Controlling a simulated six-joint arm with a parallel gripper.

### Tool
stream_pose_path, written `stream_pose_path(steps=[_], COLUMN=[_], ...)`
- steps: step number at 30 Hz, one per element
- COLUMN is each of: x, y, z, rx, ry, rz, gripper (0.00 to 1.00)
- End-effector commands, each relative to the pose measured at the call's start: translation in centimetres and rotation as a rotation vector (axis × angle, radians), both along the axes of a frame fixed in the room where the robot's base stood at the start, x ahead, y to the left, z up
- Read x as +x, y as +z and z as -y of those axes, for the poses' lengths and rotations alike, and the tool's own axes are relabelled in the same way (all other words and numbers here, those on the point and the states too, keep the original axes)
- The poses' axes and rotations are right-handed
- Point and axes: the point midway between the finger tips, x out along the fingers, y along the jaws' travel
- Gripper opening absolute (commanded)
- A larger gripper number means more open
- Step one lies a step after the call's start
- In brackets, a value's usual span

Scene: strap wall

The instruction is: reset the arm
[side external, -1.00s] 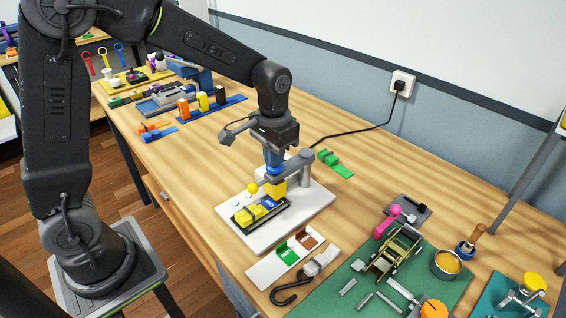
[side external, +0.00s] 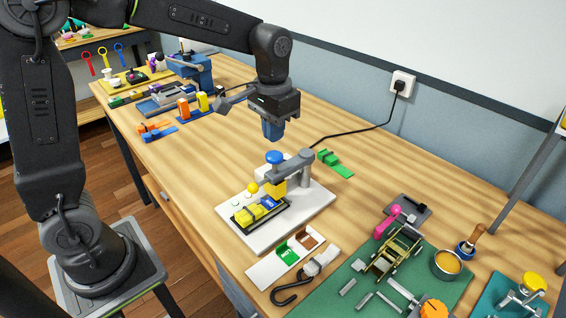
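My gripper (side external: 272,134) hangs pointing down above the white board (side external: 310,208). Its blue fingers are in the air, apart from the round blue knob (side external: 274,157) below them. The fingers overlap from this side, so I cannot tell whether they are open or shut. No held object shows between them. A black tray (side external: 260,215) with yellow and blue pieces lies on the board.
A green mat (side external: 350,300) with a brass frame (side external: 395,250), a pan (side external: 446,264) and loose metal bars is at the front right. A green clamp (side external: 332,160) lies behind the board. Blue stands (side external: 195,108) are at the back left. A black cable runs to the wall socket (side external: 403,82).

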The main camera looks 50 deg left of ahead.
Motion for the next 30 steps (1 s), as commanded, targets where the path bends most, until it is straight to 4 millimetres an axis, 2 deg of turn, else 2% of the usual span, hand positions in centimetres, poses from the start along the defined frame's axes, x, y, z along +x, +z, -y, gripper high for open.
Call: stream_pose_path(steps=[6,10,15,19,24,30], x=[-0.2,-1.8,-6.5,-10.6,-15.0,-17.7], y=[0.2,1.5,4.2,5.3,5.2,4.5], z=[0.0,-0.2,-0.5,-0.8,-1.0,-1.1], rx=[0.000,-0.001,-0.003,-0.004,-0.002,0.000], ry=[0.000,0.000,0.001,0.001,0.001,0.000], rz=[0.006,0.051,0.174,0.277,0.397,0.479], gripper=[0.00,0.00,0.00,0.00,0.00,0.00])
